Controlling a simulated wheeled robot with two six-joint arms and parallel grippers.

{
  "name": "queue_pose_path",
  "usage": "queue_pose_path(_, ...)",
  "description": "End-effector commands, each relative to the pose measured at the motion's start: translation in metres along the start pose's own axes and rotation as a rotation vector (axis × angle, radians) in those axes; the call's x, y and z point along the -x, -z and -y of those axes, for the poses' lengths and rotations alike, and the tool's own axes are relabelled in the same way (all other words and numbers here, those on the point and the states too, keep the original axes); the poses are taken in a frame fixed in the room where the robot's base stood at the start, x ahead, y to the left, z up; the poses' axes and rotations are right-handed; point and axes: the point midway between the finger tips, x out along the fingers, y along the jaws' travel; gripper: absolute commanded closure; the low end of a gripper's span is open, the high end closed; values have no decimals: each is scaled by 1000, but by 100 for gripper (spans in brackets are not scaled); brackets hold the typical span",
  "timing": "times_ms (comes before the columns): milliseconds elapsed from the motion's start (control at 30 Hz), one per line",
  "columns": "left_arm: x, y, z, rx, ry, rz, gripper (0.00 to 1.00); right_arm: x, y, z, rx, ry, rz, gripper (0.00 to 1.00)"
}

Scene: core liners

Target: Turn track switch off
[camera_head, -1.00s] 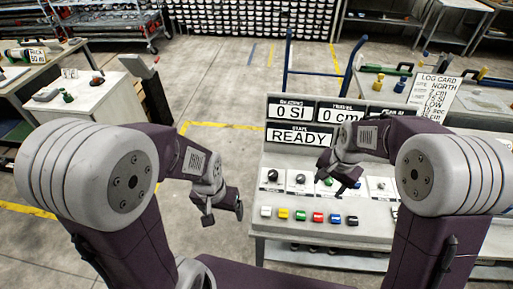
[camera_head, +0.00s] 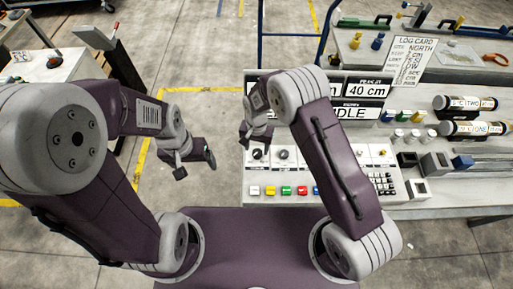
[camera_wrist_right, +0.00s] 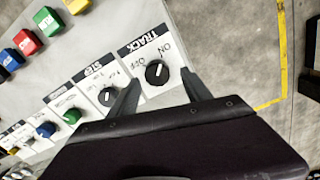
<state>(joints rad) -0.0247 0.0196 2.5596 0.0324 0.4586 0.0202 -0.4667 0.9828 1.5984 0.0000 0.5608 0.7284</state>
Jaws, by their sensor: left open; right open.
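The TRACK switch is a black round knob on a white plate marked ON and OFF, at the end of a row of knobs. It is clear in the right wrist view (camera_wrist_right: 157,72), and in the head view it shows just below my gripper (camera_head: 258,154). I cannot tell for sure which label its pale pointer line faces. My right gripper (camera_head: 256,138) is open above it; in the right wrist view its fingers (camera_wrist_right: 159,78) lie on either side of the knob, contact unclear. My left gripper (camera_head: 194,162) is open and empty over the floor.
The STEP knob (camera_wrist_right: 107,96) sits beside the TRACK plate. Coloured buttons (camera_head: 286,190) line the console's front edge. The display (camera_head: 368,91) reads 40 cm, with a partly hidden "DLE" below. Labelled cylinders (camera_head: 466,103) lie at the right. Floor left of the console is clear.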

Motion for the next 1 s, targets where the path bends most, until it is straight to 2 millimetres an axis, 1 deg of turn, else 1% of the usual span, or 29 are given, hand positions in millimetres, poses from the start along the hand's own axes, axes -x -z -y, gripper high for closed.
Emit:
queue_pose_path(33,4,0,0,0,0,0,15,-6,-1,-1,0,-3,3,43)
queue_pose_path(100,6,0,0,0,0,0,15,-15,0,0,0,-1,1,43)
queue_pose_path(200,6,0,0,0,0,0,15,-22,0,0,0,-1,1,43)
queue_pose_path(433,6,0,0,0,0,0,15,-25,0,0,0,0,0,43)
queue_pose_path(467,6,0,0,0,0,0,15,-25,0,0,0,0,0,46)
queue_pose_path(500,6,0,0,0,0,0,15,-25,0,0,0,0,0,57)
queue_pose_path(567,6,0,0,0,0,0,15,-24,0,0,0,0,0,74)
queue_pose_path(600,6,0,0,0,0,0,15,-24,0,0,0,0,0,85)
queue_pose_path(667,6,0,0,0,0,0,15,-24,0,0,0,1,0,100)
queue_pose_path(867,5,0,0,0,0,0,15,-24,0,0,9,0,0,100)
queue_pose_path(1000,3,0,0,0,0,0,15,-24,0,0,46,0,0,100)
